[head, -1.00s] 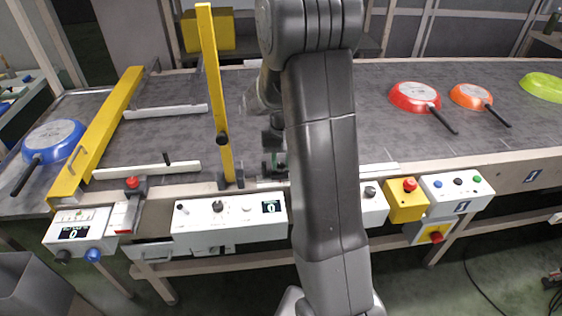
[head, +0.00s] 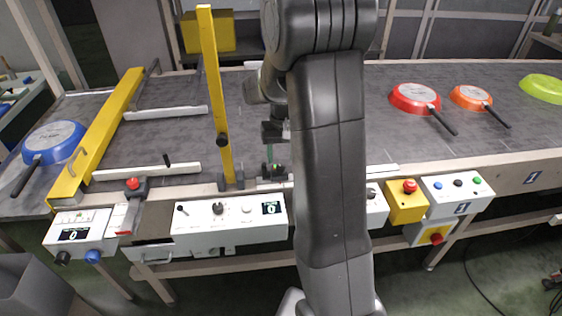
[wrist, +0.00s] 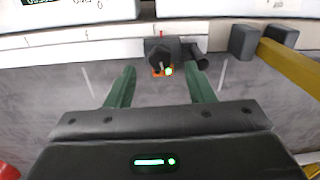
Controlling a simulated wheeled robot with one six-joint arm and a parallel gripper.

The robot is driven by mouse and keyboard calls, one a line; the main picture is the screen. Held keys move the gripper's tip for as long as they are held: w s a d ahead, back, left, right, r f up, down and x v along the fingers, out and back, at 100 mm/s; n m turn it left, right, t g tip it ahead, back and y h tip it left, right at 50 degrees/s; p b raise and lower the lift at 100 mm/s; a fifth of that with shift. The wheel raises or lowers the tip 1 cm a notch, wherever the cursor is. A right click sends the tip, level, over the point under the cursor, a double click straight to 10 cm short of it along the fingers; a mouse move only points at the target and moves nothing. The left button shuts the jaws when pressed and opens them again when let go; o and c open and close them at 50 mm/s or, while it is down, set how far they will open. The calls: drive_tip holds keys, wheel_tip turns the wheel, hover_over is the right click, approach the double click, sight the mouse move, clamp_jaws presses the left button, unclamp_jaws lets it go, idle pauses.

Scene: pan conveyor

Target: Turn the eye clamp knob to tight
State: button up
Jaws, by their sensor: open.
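The eye clamp knob (wrist: 159,54) is a dark lobed knob on a dark block at the conveyor edge in the wrist view. A small orange patch and a bright green dot show just below it. My gripper (wrist: 163,80) is open, with its two green fingers apart and nothing between the pads. The knob lies beyond the fingertips, roughly centred between them. In the head view my gripper (head: 270,154) hangs over the belt's near edge, partly hidden by my arm. A dark part (head: 273,169) of the clamp shows just below it. I cannot read the knob's setting.
A yellow post (head: 216,95) with dark blocks at its foot stands left of the clamp. A white control box (head: 230,226) hangs in front. White guide bars and a yellow gate (head: 105,130) lie left. Red (head: 415,95), orange and blue pans rest on the belt.

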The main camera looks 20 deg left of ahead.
sight(281, 167)
wheel_tip(281, 167, up, 10)
drive_tip(key=shift+d+r, duration=0.15)
drive_tip(key=shift+w, duration=0.1)
drive_tip(key=f, duration=1.4)
drive_tip(key=shift+a, duration=0.2)
drive_tip(key=shift+r, duration=0.1)
